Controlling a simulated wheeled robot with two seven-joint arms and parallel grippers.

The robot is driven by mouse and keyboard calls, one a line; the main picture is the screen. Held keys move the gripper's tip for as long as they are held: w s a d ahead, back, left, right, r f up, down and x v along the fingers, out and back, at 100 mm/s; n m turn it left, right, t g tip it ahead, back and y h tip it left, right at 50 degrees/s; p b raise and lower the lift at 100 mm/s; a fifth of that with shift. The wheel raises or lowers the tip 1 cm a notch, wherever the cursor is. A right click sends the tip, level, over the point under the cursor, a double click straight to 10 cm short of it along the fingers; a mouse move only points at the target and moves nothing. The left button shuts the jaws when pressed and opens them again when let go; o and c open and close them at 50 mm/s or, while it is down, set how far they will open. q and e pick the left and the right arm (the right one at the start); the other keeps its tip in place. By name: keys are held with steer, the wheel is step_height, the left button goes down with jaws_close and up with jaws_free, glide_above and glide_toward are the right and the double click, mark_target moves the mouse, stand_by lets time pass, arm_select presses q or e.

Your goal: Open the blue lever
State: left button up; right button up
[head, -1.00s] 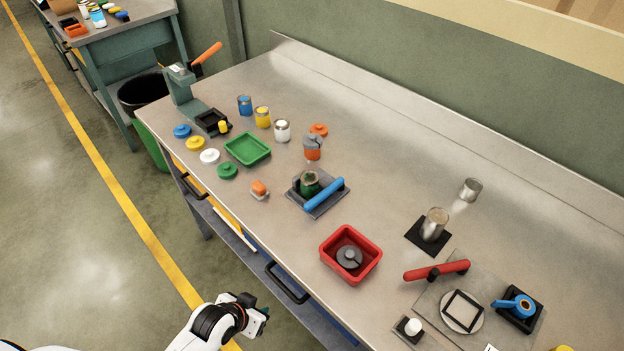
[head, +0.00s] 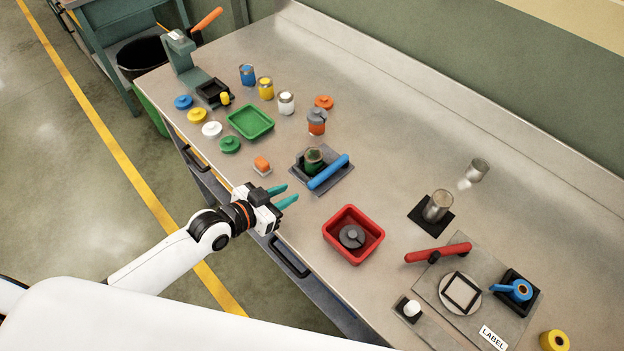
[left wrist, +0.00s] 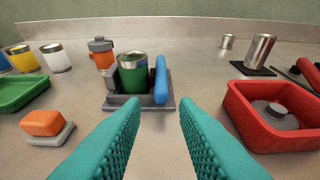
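The blue lever (head: 328,171) is a thick bar lying along the right side of a grey base plate (head: 330,187) on the bench. A green can (head: 313,158) sits in the dark holder beside it. In the left wrist view the blue lever (left wrist: 161,80) stands ahead, right of the green can (left wrist: 132,76). My left gripper (head: 287,196) is at the bench's front edge, in front of the lever and apart from it. Its two teal fingers are parted with nothing between them, as the left wrist view (left wrist: 160,130) also shows. My right gripper is not in view.
A red tray (head: 370,250) holding a grey part lies to the right of my left gripper. An orange block (head: 261,164) on a small pad lies to the left of the lever base. A green tray (head: 268,121) is farther left. Bare bench lies between gripper and lever.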

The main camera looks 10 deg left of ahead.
mark_target(310, 183)
arm_select(q)
steer(key=x, duration=0.9)
steer(key=shift+w+d+f+p, duration=0.15)
steer(key=shift+w+d+p, duration=0.15)
steer(key=shift+p, duration=0.1)
steer(key=shift+a, duration=0.1)
jaws_close()
